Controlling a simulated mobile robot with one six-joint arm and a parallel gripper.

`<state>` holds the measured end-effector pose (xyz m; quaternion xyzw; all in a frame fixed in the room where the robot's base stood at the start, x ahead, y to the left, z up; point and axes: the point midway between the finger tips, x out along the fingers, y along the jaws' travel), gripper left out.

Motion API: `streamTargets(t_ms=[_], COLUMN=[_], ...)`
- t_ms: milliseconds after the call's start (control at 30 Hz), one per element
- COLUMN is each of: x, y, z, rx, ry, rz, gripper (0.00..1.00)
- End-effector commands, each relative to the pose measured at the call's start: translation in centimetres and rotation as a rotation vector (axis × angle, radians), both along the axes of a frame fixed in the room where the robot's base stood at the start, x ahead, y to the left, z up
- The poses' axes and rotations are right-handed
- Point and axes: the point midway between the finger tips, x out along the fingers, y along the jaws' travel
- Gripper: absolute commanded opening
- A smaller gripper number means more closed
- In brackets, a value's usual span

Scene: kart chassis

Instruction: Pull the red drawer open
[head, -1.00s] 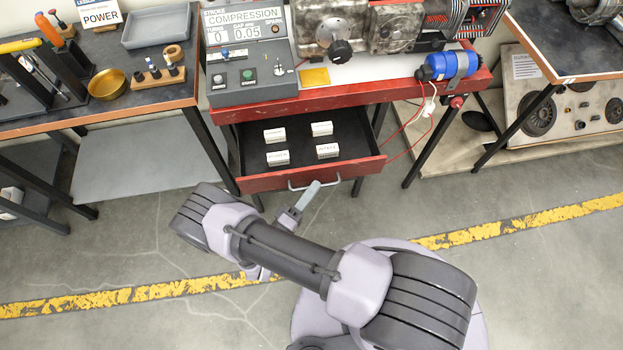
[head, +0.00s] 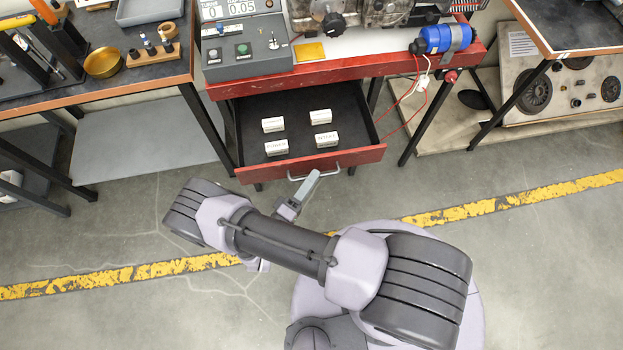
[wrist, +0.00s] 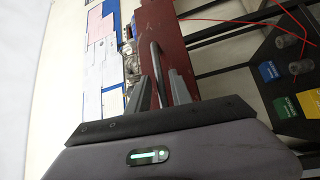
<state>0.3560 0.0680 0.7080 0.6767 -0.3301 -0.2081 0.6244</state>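The red drawer (head: 258,173) stands open under the red bench in the head view, with several white labelled blocks inside. Its metal handle (head: 345,171) is on the front face. My gripper (head: 306,184) is at the handle, its pale finger overlapping the handle's left part. In the wrist view the handle bar (wrist: 156,62) runs between the two fingers of my gripper (wrist: 160,82), in front of the red drawer face (wrist: 172,62).
The red bench (head: 370,75) carries a grey console (head: 245,50) and a blue cylinder (head: 440,38). A side table (head: 190,78) stands left and another (head: 575,45) right. Red wires (head: 408,100) hang right of the drawer. The floor in front, with a yellow line (head: 500,203), is clear.

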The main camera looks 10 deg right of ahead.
Motion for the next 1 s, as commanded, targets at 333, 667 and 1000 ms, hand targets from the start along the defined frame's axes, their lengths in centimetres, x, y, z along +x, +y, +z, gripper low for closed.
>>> streamTargets(t_ms=[333, 667, 1000], x=[0.0, -2.1, -9.5], y=[0.0, 2.3, 9.8], z=[0.0, -0.3, -1.9], rx=[-0.001, 0.0, 0.002], ry=[0.001, 0.0, 0.0], rz=[-0.001, 0.006, 0.004], gripper=[0.33, 0.33, 0.33])
